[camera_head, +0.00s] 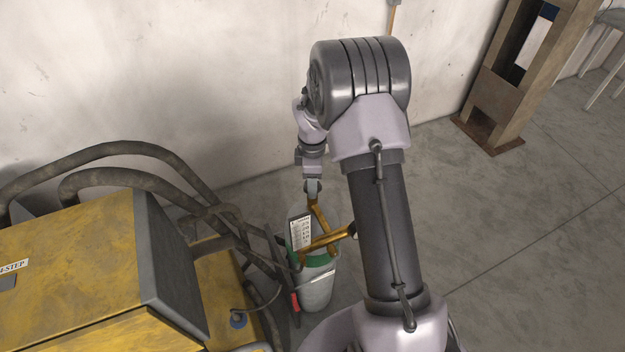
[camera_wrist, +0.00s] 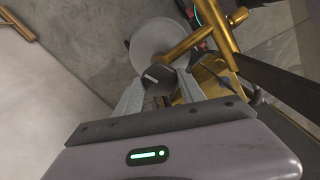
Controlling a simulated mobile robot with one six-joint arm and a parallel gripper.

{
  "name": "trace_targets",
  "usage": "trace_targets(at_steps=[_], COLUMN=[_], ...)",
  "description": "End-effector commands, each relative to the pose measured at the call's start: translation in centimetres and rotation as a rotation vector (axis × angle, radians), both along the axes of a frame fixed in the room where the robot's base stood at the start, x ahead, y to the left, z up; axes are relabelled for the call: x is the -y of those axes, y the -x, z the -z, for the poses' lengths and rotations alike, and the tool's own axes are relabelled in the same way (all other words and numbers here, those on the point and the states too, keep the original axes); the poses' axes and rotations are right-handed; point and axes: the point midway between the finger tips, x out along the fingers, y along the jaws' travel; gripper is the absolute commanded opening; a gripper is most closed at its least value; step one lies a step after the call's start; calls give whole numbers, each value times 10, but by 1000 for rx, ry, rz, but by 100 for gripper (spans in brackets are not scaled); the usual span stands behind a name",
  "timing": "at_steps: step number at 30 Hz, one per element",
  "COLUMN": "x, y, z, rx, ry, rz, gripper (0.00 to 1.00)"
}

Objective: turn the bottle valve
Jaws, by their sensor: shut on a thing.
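The gas bottle (camera_head: 318,290) stands upright on the floor, pale grey with a green band near its top and brass fittings (camera_head: 327,240) above. A pale round shape, apparently the bottle's top, shows in the wrist view (camera_wrist: 150,45), with a brass pipe (camera_wrist: 183,46) beside it. My gripper (camera_head: 312,186) reaches down to the top of the fittings from above. In the wrist view, my gripper's (camera_wrist: 160,90) two grey fingers are shut on the dark grey bottle valve (camera_wrist: 159,76) between their tips. The fingers hide part of the valve's sides.
A yellow machine (camera_head: 75,270) with thick dark hoses (camera_head: 120,165) stands close on the left of the bottle. A white label card (camera_head: 299,231) hangs at the bottle. The wall is close behind. A rusty steel post (camera_head: 505,85) stands back right; floor between is clear.

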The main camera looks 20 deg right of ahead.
Motion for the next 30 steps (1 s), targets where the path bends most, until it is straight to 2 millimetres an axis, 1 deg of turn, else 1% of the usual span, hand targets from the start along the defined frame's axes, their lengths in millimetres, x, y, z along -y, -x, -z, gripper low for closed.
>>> trace_targets(at_steps=[6,13,20,30], x=[0,0,0,0], y=[-1,-1,-1,-1], z=[-1,-1,-1,-1], rx=[3,3,3,3], ry=[0,0,0,1], rz=[-144,-243,-286,-292], gripper=[6,6,6,6])
